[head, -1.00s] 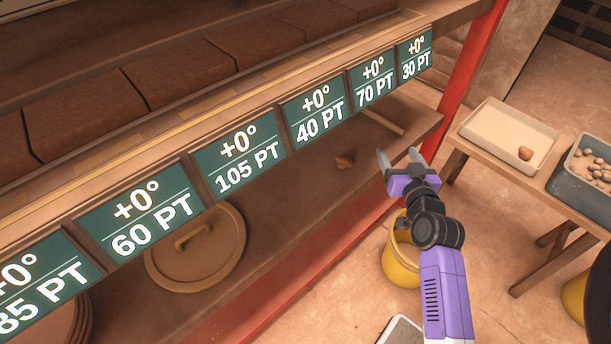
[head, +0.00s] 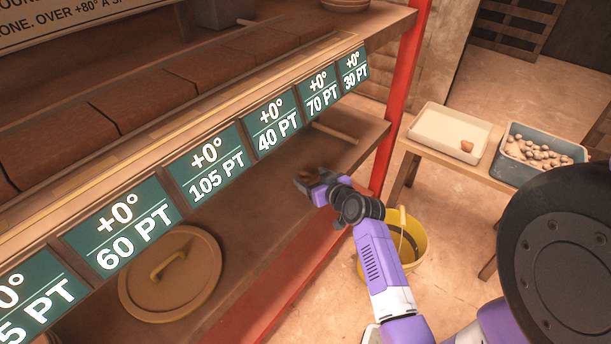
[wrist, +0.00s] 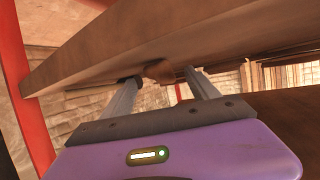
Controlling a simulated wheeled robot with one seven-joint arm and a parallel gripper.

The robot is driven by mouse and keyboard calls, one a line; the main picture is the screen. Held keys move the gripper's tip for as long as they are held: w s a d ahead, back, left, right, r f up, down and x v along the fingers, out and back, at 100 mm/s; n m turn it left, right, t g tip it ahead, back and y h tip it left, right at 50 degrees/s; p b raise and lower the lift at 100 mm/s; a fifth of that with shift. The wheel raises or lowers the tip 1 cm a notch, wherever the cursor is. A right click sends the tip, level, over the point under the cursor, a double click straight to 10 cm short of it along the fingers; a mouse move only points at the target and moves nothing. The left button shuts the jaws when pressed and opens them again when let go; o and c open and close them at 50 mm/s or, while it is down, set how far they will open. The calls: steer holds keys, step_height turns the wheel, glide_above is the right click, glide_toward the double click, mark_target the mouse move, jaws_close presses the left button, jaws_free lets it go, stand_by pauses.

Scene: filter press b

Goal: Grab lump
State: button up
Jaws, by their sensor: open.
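A small brown lump (head: 307,173) lies on the lower shelf (head: 262,222), at the tips of my gripper. In the wrist view the lump (wrist: 158,70) shows between the two fingertips, with a gap visible on its right. My gripper (wrist: 161,76) is open, its two grey fingers spread either side of the lump. In the head view my gripper (head: 308,181) reaches in over the shelf, and its fingers are partly hard to make out. I cannot tell whether either finger touches the lump. A second brown lump (head: 466,146) sits in a white tray (head: 425,150) at the right.
The upper shelf edge with green number signs (head: 206,168) runs above the lower shelf. A red post (head: 400,100) stands at the shelf's right end. A round lid (head: 150,293) and a rod (head: 335,133) lie on the lower shelf. A yellow bucket (head: 418,240) stands below.

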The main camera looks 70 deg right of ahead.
steer(key=shift+x, duration=1.3)
jaws_close()
steer(key=shift+r, duration=0.1)
